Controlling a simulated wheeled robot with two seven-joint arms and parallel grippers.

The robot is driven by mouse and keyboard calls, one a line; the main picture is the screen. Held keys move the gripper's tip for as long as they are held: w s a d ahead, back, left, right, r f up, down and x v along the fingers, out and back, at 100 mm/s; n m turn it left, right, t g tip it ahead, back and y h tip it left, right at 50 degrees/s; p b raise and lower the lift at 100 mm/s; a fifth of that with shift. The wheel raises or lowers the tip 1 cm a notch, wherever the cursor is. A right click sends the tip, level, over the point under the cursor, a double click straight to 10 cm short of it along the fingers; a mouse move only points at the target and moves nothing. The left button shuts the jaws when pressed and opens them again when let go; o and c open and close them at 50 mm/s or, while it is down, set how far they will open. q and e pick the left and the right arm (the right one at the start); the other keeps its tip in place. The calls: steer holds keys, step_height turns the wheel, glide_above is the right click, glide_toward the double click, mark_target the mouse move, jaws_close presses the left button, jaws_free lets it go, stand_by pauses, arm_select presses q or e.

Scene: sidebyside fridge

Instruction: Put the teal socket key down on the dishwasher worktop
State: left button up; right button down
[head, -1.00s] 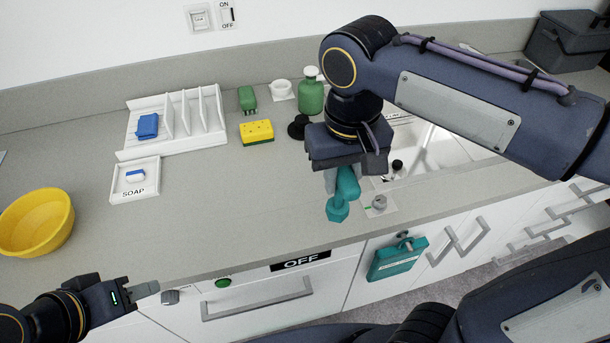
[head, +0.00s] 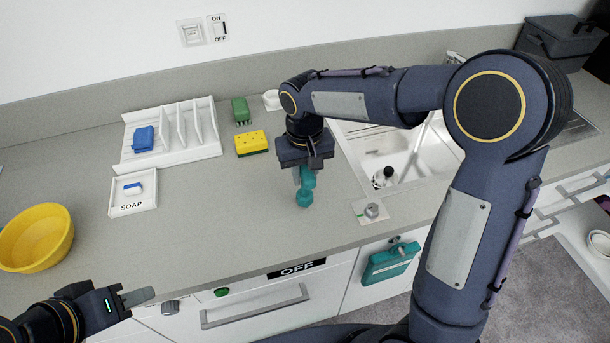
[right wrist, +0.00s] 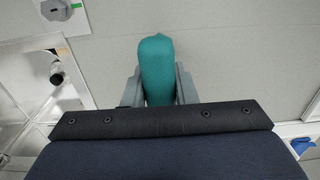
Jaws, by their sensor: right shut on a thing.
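The teal socket key (head: 305,188) is held in my right gripper (head: 303,168), whose jaws are shut on it over the grey worktop (head: 245,218). In the right wrist view the key (right wrist: 156,68) shows between the two grey fingers, pointing away over the worktop. I cannot tell whether its lower end touches the worktop. The dishwasher front (head: 260,312) with the OFF label (head: 297,268) lies below the worktop edge. My left gripper (head: 140,296) is at the lower left near the dishwasher's knob; whether its fingers are apart is unclear.
A yellow sponge (head: 251,143), green brush (head: 241,110) and white rack (head: 172,140) stand behind. The soap dish (head: 133,192) and yellow bowl (head: 36,237) are left. A grey knob on a plate (head: 371,211) and the sink (head: 415,160) are right. The worktop's middle is clear.

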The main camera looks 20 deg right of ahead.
steer(key=shift+f, duration=0.85)
steer(key=shift+f, duration=0.2)
steer(key=c, duration=1.2)
jaws_free()
steer(key=shift+o, duration=0.2)
steer(key=shift+r, duration=0.1)
